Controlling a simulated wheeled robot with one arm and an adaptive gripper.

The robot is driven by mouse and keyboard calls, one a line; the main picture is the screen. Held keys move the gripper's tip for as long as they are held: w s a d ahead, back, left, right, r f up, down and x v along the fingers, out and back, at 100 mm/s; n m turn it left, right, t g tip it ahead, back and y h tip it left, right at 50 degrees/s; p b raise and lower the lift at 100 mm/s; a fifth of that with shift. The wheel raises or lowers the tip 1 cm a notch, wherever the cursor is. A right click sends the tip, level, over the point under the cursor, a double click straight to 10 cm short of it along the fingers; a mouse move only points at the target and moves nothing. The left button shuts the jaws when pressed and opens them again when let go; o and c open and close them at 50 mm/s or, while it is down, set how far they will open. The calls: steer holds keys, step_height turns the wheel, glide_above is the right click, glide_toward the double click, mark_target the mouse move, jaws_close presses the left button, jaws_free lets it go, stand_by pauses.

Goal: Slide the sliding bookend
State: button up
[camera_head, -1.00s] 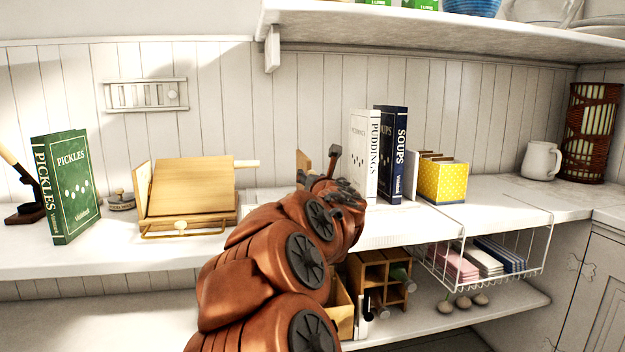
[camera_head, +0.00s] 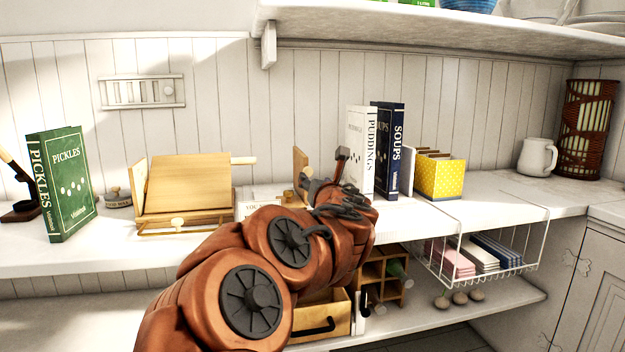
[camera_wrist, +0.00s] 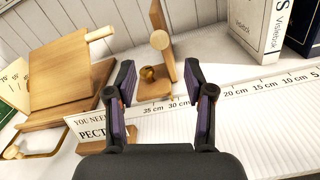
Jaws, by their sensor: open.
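The sliding bookend is a pale wooden upright (camera_head: 300,168) with a round wooden knob, on the worktop; my arm hides its lower part in the head view. In the wrist view the bookend (camera_wrist: 157,22) stands just beyond my gripper (camera_wrist: 160,65), with its round knob and a small brass knob low down showing between the fingers. My gripper (camera_head: 340,190) is open, with nothing between its pads that I can make out. A printed centimetre scale (camera_wrist: 240,92) runs along the shelf to the right of the bookend. Contact with the bookend cannot be told.
A white puddings book (camera_head: 360,150) and a dark soups book (camera_head: 388,150) stand to the right. A wooden book stand (camera_head: 185,190) and a green pickles book (camera_head: 62,185) are to the left. A shelf (camera_head: 430,28) hangs above.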

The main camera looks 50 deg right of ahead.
steer(key=shift+v, duration=2.4)
